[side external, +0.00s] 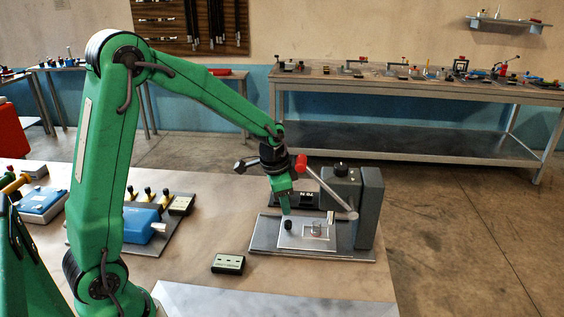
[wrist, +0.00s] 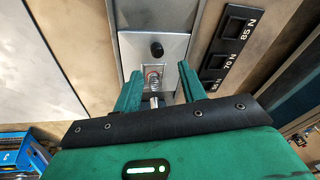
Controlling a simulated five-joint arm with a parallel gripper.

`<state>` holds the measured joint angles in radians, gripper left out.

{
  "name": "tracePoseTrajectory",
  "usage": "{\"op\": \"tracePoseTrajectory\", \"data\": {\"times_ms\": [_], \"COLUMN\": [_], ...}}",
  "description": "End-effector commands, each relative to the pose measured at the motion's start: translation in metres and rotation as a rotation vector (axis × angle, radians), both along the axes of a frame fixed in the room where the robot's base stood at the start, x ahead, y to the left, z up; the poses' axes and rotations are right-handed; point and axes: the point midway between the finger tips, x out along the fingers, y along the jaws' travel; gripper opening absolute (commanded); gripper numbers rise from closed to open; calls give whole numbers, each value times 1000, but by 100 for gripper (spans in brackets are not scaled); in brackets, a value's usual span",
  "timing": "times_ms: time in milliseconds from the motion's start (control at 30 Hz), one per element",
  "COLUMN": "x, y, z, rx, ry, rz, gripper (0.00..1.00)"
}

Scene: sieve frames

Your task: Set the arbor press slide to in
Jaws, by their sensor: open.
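The arbor press (side external: 368,205) is a dark grey block on a flat base plate at the right of the bench. Its slide (side external: 297,240), a pale plate with a black knob (side external: 288,225) and a small clear coiled piece (side external: 316,230), lies on the base, projecting left of the press body. The wrist view also shows the slide (wrist: 176,50), its knob (wrist: 156,48) and the coil (wrist: 153,78). My gripper (side external: 285,208) hangs over the slide near the knob. Its fingers are apart in the wrist view (wrist: 160,86), with nothing visibly gripped. Contact with the knob cannot be told.
A pale press lever with a red end (side external: 300,163) slants beside my gripper. Dark force plates (wrist: 228,40) lie beside the slide. A small dark box (side external: 228,263) and a blue device (side external: 142,222) stand left. Bare bench lies in front of the press.

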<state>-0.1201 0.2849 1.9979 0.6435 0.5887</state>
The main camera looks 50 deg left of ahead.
Motion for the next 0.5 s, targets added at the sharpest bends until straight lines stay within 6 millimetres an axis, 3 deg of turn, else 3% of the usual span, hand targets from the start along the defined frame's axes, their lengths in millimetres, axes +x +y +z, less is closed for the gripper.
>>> {"op": "tracePoseTrajectory", "data": {"times_ms": [200, 500], "x": [-12, -19], "y": [0, -1], "z": [-1, -1], "rx": [-62, -118], "ry": [-113, -185], "rz": [274, 453], "gripper": [41, 41]}}
